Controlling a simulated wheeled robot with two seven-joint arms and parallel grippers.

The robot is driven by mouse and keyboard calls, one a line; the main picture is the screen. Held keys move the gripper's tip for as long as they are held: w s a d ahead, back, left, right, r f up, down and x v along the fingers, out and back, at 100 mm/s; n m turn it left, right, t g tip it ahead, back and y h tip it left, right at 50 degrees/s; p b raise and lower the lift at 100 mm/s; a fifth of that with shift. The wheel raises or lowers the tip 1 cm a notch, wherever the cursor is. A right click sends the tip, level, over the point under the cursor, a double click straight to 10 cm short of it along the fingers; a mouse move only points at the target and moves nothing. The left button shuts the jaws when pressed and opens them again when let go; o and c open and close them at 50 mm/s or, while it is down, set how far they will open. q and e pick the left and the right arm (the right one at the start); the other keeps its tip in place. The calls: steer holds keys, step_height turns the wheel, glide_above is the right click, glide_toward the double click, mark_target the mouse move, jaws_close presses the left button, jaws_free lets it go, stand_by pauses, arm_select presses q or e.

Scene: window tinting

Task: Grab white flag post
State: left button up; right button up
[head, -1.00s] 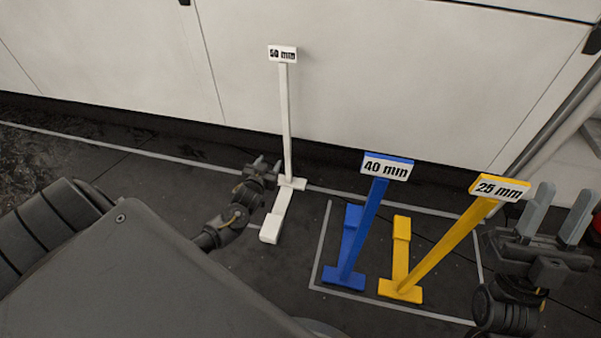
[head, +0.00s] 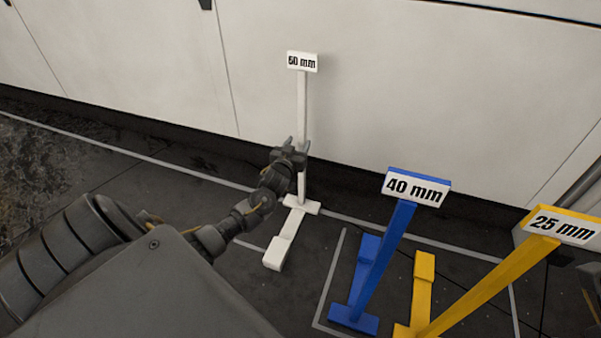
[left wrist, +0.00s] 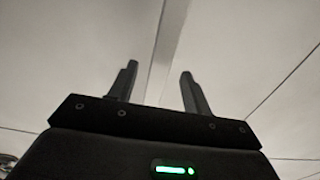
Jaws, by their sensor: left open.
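In the left wrist view, the pale post (left wrist: 167,45) runs up beyond and between the two open fingers (left wrist: 158,88). I cannot tell whether the post is inside the jaws. My right gripper's fingers are not seen; only a dark part shows at the head view's right edge.
A blue "40 mm" post (head: 380,255) and a yellow "25 mm" post (head: 490,290) stand to the right, inside a grey floor outline. The pale wall (head: 420,90) is close behind the white post.

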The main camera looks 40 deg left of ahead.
mark_target(301, 140)
arm_select(q)
steer(key=shift+f+b+x, duration=0.2)
steer(key=shift+b+x, duration=0.75)
steer(key=shift+x, duration=0.2)
steer(key=shift+f+b+x, duration=0.2)
steer(key=shift+b+x, duration=0.75)
steer(key=shift+x, duration=0.25)
steer(key=shift+w+a+r, duration=0.1)
steer(key=shift+w+r, duration=0.05)
steer(key=shift+w, duration=0.1)
jaws_close()
steer(key=shift+r, duration=0.15)
